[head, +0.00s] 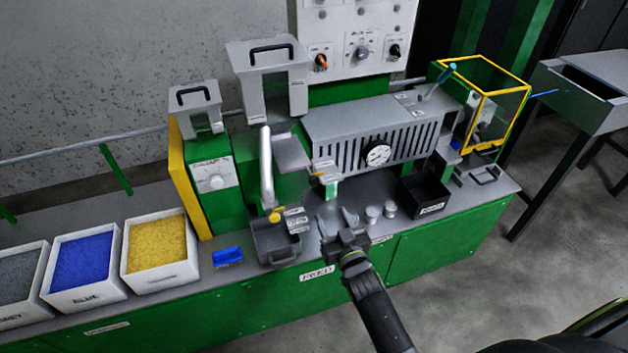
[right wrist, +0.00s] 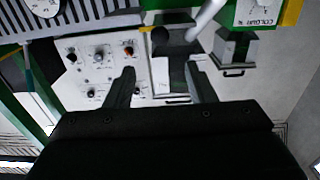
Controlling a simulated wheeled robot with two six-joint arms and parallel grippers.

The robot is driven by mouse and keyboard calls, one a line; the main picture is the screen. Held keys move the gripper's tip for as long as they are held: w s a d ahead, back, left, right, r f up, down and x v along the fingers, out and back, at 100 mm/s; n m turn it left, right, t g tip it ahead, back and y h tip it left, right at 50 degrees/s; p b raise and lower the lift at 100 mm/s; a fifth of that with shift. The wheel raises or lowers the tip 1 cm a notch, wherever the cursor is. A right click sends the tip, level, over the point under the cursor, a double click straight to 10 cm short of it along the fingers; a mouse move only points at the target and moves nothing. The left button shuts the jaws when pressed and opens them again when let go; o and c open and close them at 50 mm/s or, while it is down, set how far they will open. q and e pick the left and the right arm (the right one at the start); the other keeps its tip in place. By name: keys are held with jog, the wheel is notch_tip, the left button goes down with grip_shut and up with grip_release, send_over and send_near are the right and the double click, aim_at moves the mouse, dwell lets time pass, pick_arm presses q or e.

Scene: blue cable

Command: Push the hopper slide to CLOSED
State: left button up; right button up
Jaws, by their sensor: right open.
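The grey hopper (head: 268,82) with a black top handle stands at the back centre of the machine. The label words are too small to read. My right gripper (head: 338,217) is open and empty, in front of and below the plate, apart from it. In the right wrist view its two fingers (right wrist: 162,88) stand apart with the hopper behind them. My left gripper is not in view.
A pale curved pipe (head: 266,165) rises left of the plate, above a dark bin (head: 275,245). Small cups (head: 374,213) and a black tray (head: 424,196) are right of my gripper. A slotted grey cover (head: 375,135) with a dial lies behind. Pellet boxes (head: 160,253) stand left.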

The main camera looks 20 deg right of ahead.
jog(key=b, duration=0.2)
send_near(315, 184)
jog(key=w+b, duration=0.3)
jog(key=w, duration=0.1)
jog(key=shift+w+a+f+b, duration=0.1)
jog(key=shift+w+b, duration=0.2)
jog(key=shift+w, duration=0.1)
jog(key=w+b, duration=0.2)
jog(key=w, duration=0.2)
jog(key=shift+w+b, duration=0.3)
jog(key=shift+w, duration=0.1)
jog(key=shift+w+a+r, duration=0.1)
jog(key=shift+w+r, duration=0.15)
jog(key=shift+w, duration=0.25)
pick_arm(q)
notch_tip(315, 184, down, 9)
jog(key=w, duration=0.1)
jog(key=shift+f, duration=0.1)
pick_arm(e)
jog(key=shift+c, duration=0.3)
grip_shut()
